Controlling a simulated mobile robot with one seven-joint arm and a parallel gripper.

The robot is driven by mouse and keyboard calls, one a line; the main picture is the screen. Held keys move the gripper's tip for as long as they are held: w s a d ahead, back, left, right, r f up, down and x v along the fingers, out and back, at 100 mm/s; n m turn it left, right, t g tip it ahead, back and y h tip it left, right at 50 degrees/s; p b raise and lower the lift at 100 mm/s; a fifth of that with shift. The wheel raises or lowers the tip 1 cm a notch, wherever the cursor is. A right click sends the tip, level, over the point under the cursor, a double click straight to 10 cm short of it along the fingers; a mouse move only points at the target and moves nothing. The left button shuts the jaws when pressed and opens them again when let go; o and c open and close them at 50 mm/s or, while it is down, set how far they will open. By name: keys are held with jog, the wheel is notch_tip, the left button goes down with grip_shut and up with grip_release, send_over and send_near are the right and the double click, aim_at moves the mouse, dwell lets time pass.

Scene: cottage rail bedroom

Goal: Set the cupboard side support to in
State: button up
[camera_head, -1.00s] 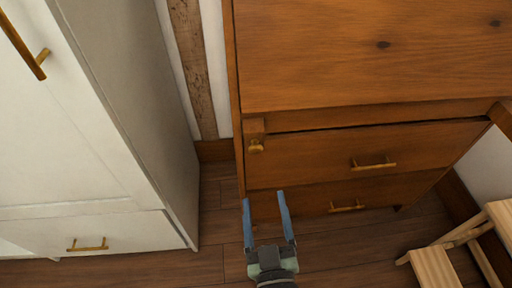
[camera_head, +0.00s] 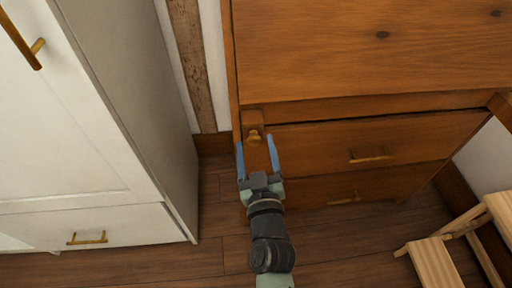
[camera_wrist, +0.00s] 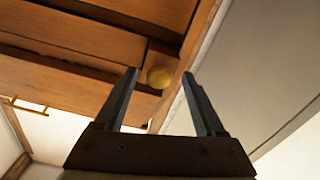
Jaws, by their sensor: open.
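The cupboard (camera_head: 370,60) is brown wood, with its side support (camera_head: 253,119) at the upper left of its front, beside the top drawer. The support is a narrow wooden block that seems to stick out a little from the front. It carries a round brass knob (camera_head: 254,135), also seen in the wrist view (camera_wrist: 160,76). My gripper (camera_head: 254,141) is open, with one blue finger on each side of the knob in the picture. In the wrist view the knob shows between the fingertips (camera_wrist: 160,74). I cannot tell whether the fingers touch it.
Two drawers with brass handles (camera_head: 371,157) fill the cupboard front. A white wardrobe (camera_head: 95,130) stands to the left, with a gap between them. A light wooden step stool (camera_head: 436,264) stands at the lower right. The floor (camera_head: 340,250) between is clear.

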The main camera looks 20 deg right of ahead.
grip_shut()
dwell(0.4)
dwell(1.0)
